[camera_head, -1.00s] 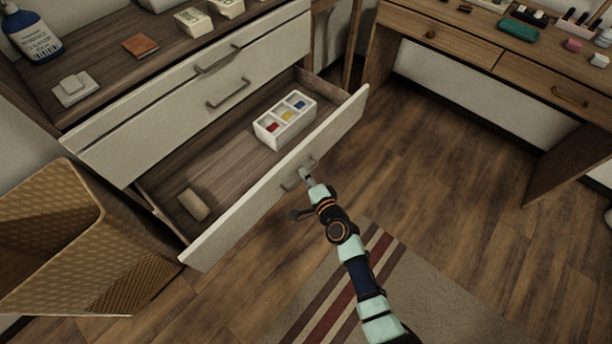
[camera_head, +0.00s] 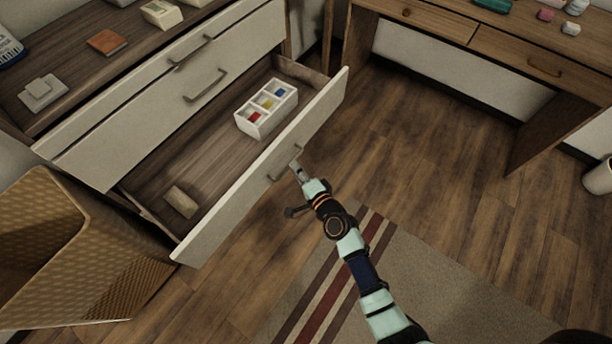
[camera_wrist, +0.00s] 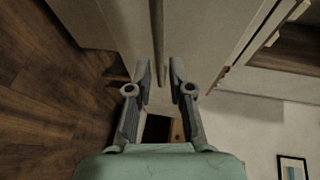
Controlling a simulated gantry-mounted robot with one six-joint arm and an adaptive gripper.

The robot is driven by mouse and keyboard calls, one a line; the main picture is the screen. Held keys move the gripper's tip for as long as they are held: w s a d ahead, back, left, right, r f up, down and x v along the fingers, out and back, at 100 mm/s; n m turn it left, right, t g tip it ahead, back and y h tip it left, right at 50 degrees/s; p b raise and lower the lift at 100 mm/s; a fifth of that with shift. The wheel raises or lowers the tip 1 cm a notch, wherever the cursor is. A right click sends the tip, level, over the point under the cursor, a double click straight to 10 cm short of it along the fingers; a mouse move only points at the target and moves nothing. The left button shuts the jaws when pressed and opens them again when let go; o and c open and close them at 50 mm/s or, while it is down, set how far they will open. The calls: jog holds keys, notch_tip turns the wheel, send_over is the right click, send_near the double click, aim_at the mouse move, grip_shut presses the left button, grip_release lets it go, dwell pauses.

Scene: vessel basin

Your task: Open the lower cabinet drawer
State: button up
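The lower cabinet drawer (camera_head: 232,212) is pulled well out from the white-fronted cabinet, with its inside showing. Its grey bar handle (camera_head: 280,173) is on the outer face. My gripper (camera_head: 297,166) is just in front of that face, at the right end of the handle. In the wrist view my gripper (camera_wrist: 160,76) has its two fingers apart, and the handle bar (camera_wrist: 157,30) lies in line with the gap between them. The fingers are not closed on it. Whether a fingertip touches the handle is unclear.
In the drawer are a white compartment box (camera_head: 265,108) with coloured items and a small tan block (camera_head: 181,202). A woven basket (camera_head: 70,250) stands at the left, near the drawer's corner. A desk (camera_head: 490,45) is at the right. Wood floor and a striped rug (camera_head: 420,280) lie in front.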

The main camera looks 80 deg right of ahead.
jog(key=v, duration=0.8)
jog(key=shift+a, duration=0.2)
jog(key=w+a+r+n+t+y+p, duration=0.4)
jog(key=w+a+r+n+y+p, duration=0.3)
jog(key=w+a+r+n, duration=0.8)
jog(key=w+a+r+n+g+y+p, duration=0.1)
jog(key=w+a+r+n+y+p, duration=0.15)
jog(key=a+r+n, duration=0.55)
jog(key=w+a+r+n+g+y+p, duration=0.1)
jog(key=w+a+r+n+y+p, duration=0.2)
jog(key=a+r, duration=1)
notch_tip(320, 180, up, 37)
jog(key=p, duration=3.8)
jog(key=shift+s+d+n+h, duration=0.2)
jog(key=shift+s+n+h, duration=0.15)
jog(key=shift+s+n, duration=0.1)
